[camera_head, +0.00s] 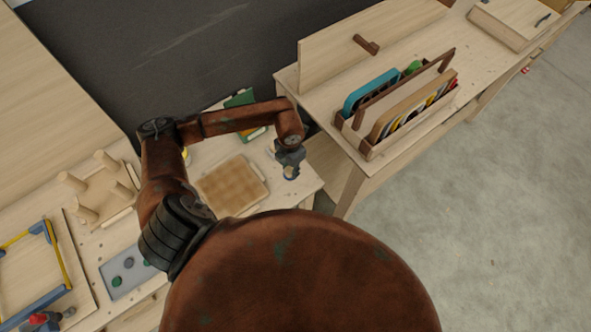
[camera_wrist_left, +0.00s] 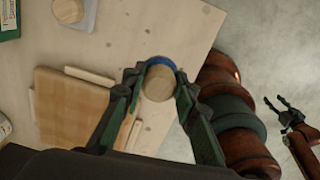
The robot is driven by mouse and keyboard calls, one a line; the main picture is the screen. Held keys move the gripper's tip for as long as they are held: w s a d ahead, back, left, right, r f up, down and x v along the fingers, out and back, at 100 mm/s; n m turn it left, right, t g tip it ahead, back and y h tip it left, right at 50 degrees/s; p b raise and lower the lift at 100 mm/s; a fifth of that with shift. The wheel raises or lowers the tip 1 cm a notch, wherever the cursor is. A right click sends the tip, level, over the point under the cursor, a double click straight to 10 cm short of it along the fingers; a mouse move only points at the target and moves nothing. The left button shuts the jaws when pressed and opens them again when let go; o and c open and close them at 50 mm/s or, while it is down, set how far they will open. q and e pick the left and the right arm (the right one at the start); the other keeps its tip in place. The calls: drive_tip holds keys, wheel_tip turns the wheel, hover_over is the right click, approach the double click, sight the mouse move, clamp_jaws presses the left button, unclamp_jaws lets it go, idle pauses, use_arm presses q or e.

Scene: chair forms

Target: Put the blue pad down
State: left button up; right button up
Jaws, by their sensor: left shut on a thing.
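The blue pad (camera_wrist_left: 160,62) shows in the left wrist view as a blue rim around a round wooden grip (camera_wrist_left: 158,84). My left gripper (camera_wrist_left: 160,88) is shut on it, with one finger on each side. In the head view, my left gripper (camera_head: 289,168) is over the right end of the low wooden table (camera_head: 308,182), right of a wooden board. A little blue shows below its fingers; whether the pad touches the table I cannot tell. My right gripper (camera_wrist_left: 283,106) shows at the right of the left wrist view, with its fingers apart and empty.
The square wooden board (camera_head: 232,186) lies left of my left gripper. A peg stand (camera_head: 100,187) and a grey tray with round pieces (camera_head: 125,273) stand further left. A rack of boards (camera_head: 395,105) stands on the bench at right. The table edge is close by.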

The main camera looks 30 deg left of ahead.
use_arm(q)
drive_tip(key=w+f, duration=0.1)
drive_tip(key=f, duration=0.1)
drive_tip(key=w+f, duration=0.2)
drive_tip(key=shift+w+f, duration=0.2)
drive_tip(key=shift+w, duration=0.05)
wheel_tip(320, 180, down, 3)
drive_tip(key=shift+w+a+f+p, duration=0.1)
drive_tip(key=shift+f+p, duration=0.1)
drive_tip(key=shift+p, duration=0.15)
drive_tip(key=shift+f, duration=0.1)
drive_tip(key=o, duration=1.1)
